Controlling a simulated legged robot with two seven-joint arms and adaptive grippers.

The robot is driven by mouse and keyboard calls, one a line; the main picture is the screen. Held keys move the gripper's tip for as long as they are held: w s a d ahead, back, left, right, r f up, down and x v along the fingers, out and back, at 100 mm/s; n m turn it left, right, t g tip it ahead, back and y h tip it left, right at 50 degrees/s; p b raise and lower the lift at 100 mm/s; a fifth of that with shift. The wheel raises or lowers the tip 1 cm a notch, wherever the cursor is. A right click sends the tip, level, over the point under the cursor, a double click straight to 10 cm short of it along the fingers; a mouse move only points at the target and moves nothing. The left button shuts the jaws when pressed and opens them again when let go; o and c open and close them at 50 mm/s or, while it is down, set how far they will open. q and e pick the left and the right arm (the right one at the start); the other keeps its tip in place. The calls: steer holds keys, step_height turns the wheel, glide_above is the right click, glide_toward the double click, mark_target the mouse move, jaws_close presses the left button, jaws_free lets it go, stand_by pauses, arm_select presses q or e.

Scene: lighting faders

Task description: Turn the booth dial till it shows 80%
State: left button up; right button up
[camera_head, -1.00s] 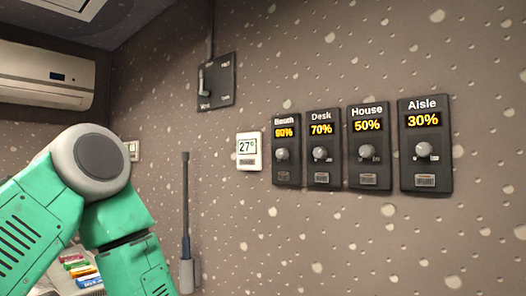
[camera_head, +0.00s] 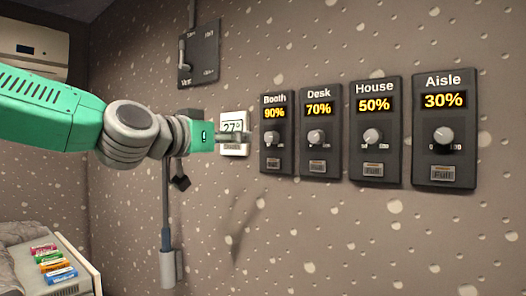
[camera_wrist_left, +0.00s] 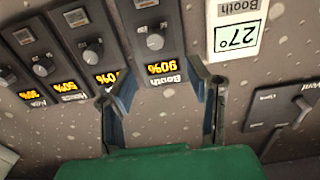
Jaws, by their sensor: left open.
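The Booth panel (camera_head: 277,158) is the leftmost of the dark dial panels on the wall, and its display reads 90%. Its round grey knob (camera_head: 275,138) sits below the display. In the left wrist view the panel appears upside down, with the knob (camera_wrist_left: 155,42) beyond the fingers. My left gripper (camera_head: 243,138) comes in from the left, in front of the thermostat and just left of the Booth knob. In the left wrist view its fingers (camera_wrist_left: 162,90) are spread and empty, apart from the knob. My right gripper is not in view.
The Desk panel (camera_head: 320,160) reads 70%, House (camera_head: 374,160) 50% and Aisle (camera_head: 443,165) 30%. A white thermostat (camera_head: 234,122) reading 27° is left of Booth. A dark Vent switch plate (camera_head: 200,60) is higher up. The wall below the panels is clear.

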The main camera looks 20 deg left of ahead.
mark_target(268, 138)
arm_select(q)
steer(key=x, duration=0.5)
steer(key=d+p+x, duration=0.1)
steer(key=x, duration=0.4)
steer(key=shift+d+p, duration=0.25)
steer(key=shift+p, duration=0.05)
steer(key=shift+w+d, duration=0.1)
steer(key=shift+w, duration=0.3)
steer(key=shift+a+f, duration=0.1)
steer(key=shift+a, duration=0.5)
steer(key=c, duration=0.6)
steer(key=shift+d, duration=0.15)
jaws_close()
steer(key=shift+s+d, duration=0.1)
steer(key=shift+d, duration=0.1)
